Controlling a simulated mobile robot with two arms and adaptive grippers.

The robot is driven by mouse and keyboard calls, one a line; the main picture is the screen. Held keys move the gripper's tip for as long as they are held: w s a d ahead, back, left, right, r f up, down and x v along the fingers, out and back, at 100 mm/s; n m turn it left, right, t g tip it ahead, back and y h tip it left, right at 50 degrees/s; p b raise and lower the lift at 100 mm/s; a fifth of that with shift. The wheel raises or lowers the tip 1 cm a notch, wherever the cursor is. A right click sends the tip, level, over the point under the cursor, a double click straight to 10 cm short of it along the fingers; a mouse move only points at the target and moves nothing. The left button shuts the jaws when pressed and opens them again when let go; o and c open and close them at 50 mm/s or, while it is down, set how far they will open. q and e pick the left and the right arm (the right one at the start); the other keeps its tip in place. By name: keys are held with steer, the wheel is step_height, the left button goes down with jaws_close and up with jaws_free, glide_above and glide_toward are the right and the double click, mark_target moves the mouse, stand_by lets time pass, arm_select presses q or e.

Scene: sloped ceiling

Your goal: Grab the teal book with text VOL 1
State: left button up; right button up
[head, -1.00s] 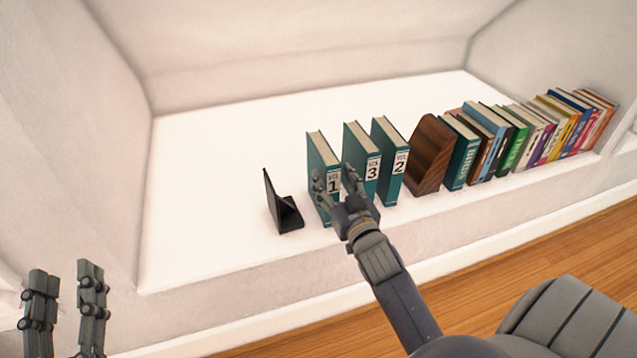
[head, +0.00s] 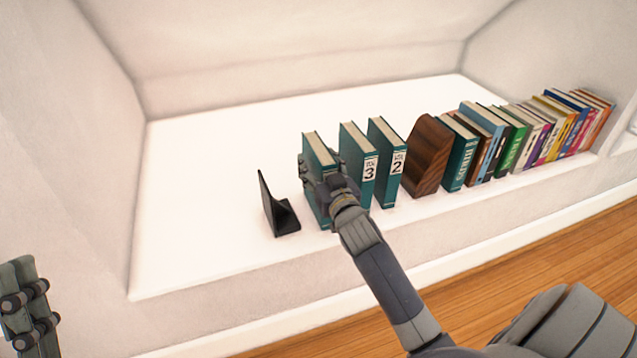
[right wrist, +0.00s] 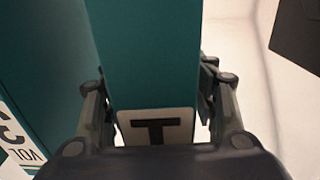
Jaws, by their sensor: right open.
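The teal VOL 1 book (head: 318,150) stands upright on the white ledge. Its spine label is hidden behind my right gripper in the head view. In the right wrist view its teal spine (right wrist: 155,60) and the upside-down "1" label show between the fingers. My right gripper (head: 319,172) is open, with one finger on each side of this book; I cannot tell whether they touch it. Teal books VOL 3 (head: 358,165) and VOL 2 (head: 386,163) stand just to the right.
A black bookend (head: 277,208) stands just left of the VOL 1 book. A brown wooden block (head: 427,158) and a row of several colored books (head: 515,135) fill the right of the ledge. The ledge (head: 200,210) is bare on the left and behind.

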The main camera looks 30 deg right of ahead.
jaws_close()
steer(key=shift+r, duration=0.15)
stand_by(0.4)
